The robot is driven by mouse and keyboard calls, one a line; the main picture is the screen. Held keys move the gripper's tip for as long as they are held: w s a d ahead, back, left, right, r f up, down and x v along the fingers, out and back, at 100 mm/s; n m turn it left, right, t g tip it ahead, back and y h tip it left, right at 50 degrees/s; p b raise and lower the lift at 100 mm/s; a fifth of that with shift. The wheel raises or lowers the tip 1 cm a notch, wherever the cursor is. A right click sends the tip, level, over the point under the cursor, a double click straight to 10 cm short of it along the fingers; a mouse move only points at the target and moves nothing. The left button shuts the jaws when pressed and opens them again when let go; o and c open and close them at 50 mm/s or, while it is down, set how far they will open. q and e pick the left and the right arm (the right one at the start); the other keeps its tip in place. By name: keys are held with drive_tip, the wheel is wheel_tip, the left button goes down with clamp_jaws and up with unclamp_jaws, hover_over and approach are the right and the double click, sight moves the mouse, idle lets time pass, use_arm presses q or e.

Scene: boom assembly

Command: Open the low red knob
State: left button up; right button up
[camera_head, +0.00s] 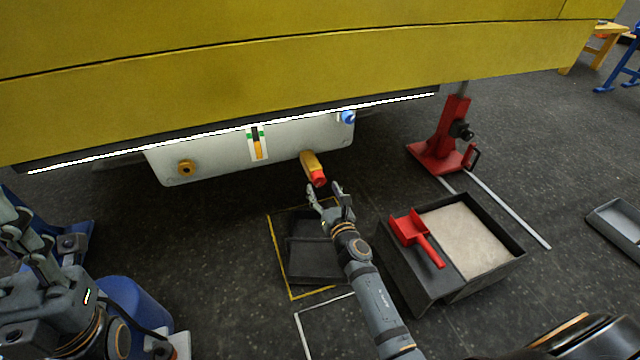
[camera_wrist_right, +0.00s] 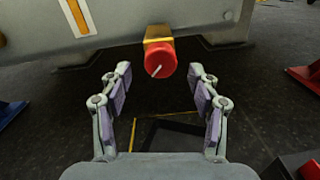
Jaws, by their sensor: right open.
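The low red knob (camera_head: 319,181) is the red end of a yellow fitting (camera_head: 309,162) that sticks out from the lower edge of the grey panel (camera_head: 220,158). In the right wrist view the knob (camera_wrist_right: 160,64) is round with a pale line on its face. My right gripper (camera_head: 330,188) is open just in front of the knob. In the wrist view its fingers (camera_wrist_right: 160,88) stand apart to either side and below the knob, not touching it. My left gripper (camera_head: 28,240) is at the left edge, partly cut off, its fingers hard to read.
A dark tray (camera_head: 312,262) lies on the floor in a yellow outline below the knob. A black box (camera_head: 440,292) of sand with a red scoop (camera_head: 410,230) stands to the right. A red jack stand (camera_head: 440,145) is behind it. The yellow boom (camera_head: 300,70) hangs overhead.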

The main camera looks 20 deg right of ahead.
sight(320, 182)
drive_tip(key=shift+w, duration=1.9)
drive_tip(key=shift+c, duration=0.5)
drive_tip(key=c, duration=1.1)
